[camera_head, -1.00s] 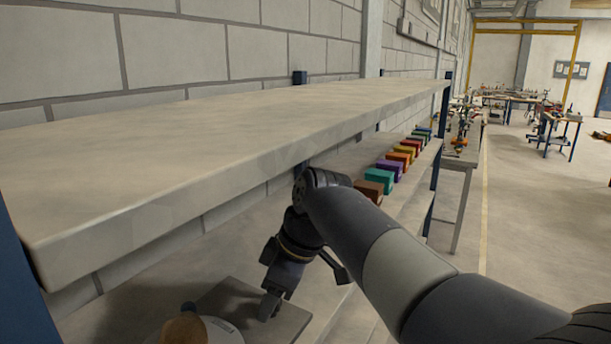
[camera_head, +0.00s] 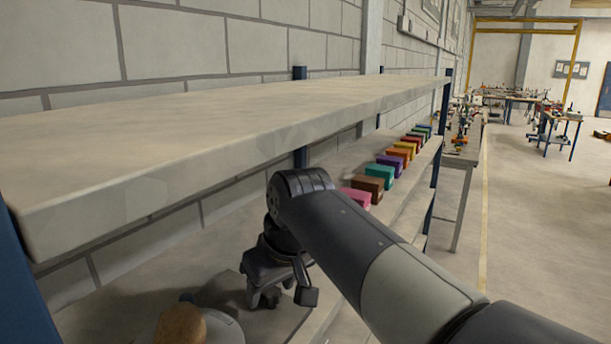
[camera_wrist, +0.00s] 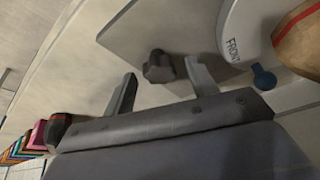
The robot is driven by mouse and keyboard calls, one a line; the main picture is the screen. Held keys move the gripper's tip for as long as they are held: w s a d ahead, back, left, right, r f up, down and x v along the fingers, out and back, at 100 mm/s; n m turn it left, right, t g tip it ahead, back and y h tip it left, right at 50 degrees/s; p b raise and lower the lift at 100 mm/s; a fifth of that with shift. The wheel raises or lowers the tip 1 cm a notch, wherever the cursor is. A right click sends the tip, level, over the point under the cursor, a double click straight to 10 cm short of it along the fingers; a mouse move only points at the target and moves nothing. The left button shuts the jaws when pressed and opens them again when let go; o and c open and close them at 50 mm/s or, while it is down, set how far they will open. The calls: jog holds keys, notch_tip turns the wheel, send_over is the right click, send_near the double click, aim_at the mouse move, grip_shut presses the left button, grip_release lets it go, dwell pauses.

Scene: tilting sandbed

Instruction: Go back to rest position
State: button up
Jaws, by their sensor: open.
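My gripper (camera_head: 264,299) hangs below the upper shelf board in the head view, over a grey plate (camera_head: 222,288). In the wrist view my gripper (camera_wrist: 160,76) has its two fingers spread wide apart. A dark lobed object (camera_wrist: 158,66) shows between the fingers on the plate (camera_wrist: 165,28); the fingers look clear of it, but height is hard to tell. A white round base (camera_wrist: 236,32) marked FRONT, with a brown rounded body (camera_wrist: 300,42) on it, stands beside the plate. The brown body (camera_head: 181,326) also shows at the bottom of the head view.
The upper shelf board (camera_head: 120,150) spans above my gripper. A row of coloured blocks (camera_head: 385,172) stands farther along the lower shelf, a pink one (camera_head: 356,196) nearest. A blue upright (camera_head: 25,280) is at the left. The floor (camera_head: 540,230) at right is open.

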jog(key=m+h, duration=0.1)
jog(key=m, duration=0.2)
jog(key=m+t+h+b, duration=0.1)
jog(key=m, duration=0.3)
jog(key=shift+s+a+b, duration=0.1)
jog(key=shift+a+b, duration=0.1)
jog(key=shift+b, duration=0.1)
jog(key=shift+h, duration=0.3)
jog(key=shift+d+r, duration=0.1)
jog(key=shift+d, duration=0.05)
